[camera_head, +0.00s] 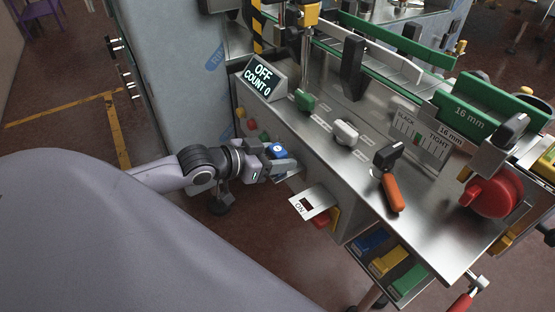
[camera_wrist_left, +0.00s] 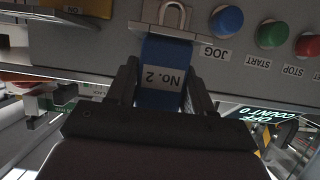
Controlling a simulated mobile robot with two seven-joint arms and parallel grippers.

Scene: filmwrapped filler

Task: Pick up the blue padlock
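In the left wrist view the two dark fingers of this gripper (camera_wrist_left: 161,88) flank the padlock closely, one on each side. I cannot tell whether they press on it. My right gripper is not in view.
Beside the padlock are a blue JOG button (camera_wrist_left: 227,20), a green START button (camera_wrist_left: 271,34) and a red STOP button (camera_wrist_left: 307,45). A display (camera_head: 263,78) reads "OFF COUNT 0". An ON plate (camera_head: 313,202) juts out below. The steel worktop (camera_head: 340,105) carries knobs and levers.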

